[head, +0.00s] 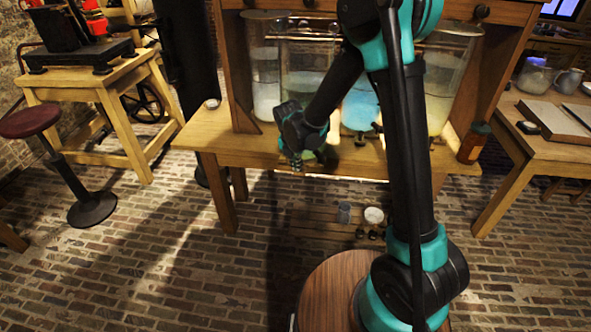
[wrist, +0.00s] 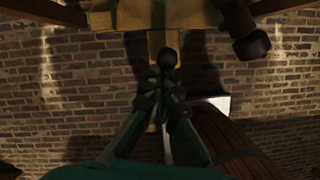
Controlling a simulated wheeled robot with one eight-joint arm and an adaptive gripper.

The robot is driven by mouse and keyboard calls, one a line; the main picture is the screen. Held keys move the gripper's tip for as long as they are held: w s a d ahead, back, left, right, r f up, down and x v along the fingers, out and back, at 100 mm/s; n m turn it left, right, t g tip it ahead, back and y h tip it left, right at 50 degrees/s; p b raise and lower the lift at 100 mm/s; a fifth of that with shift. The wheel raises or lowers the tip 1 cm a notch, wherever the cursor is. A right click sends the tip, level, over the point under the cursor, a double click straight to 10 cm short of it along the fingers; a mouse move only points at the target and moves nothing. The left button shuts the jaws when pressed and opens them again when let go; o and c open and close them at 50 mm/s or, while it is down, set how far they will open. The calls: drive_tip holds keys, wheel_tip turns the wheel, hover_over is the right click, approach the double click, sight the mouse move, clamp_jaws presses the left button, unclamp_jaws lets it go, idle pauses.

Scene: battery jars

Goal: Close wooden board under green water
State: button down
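A glass jar (head: 303,82), second from the left in the wooden frame, holds dull greenish water; my arm and gripper hide its lower part. My gripper (head: 297,163) is in front of that jar, at the table's front edge. In the wrist view, my gripper (wrist: 163,82) has its fingertips close together, pointing at a dark round knob (wrist: 168,58). The knob is at the end of a narrow wooden board (wrist: 162,44) that sticks out over the brick floor. I cannot tell whether the fingertips touch the knob. In the head view the board is mostly hidden behind my gripper.
Jars with whitish (head: 265,85), blue (head: 361,106) and yellow (head: 440,95) liquid stand beside it. A brown bottle (head: 473,143) stands at the table's right end. A red-seated stool (head: 30,121) is at the left.

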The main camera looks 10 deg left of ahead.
drive_tip(key=w, duration=1.5)
drive_tip(key=w+d, duration=0.1)
drive_tip(key=w, duration=0.7)
drive_tip(key=shift+w, duration=0.3)
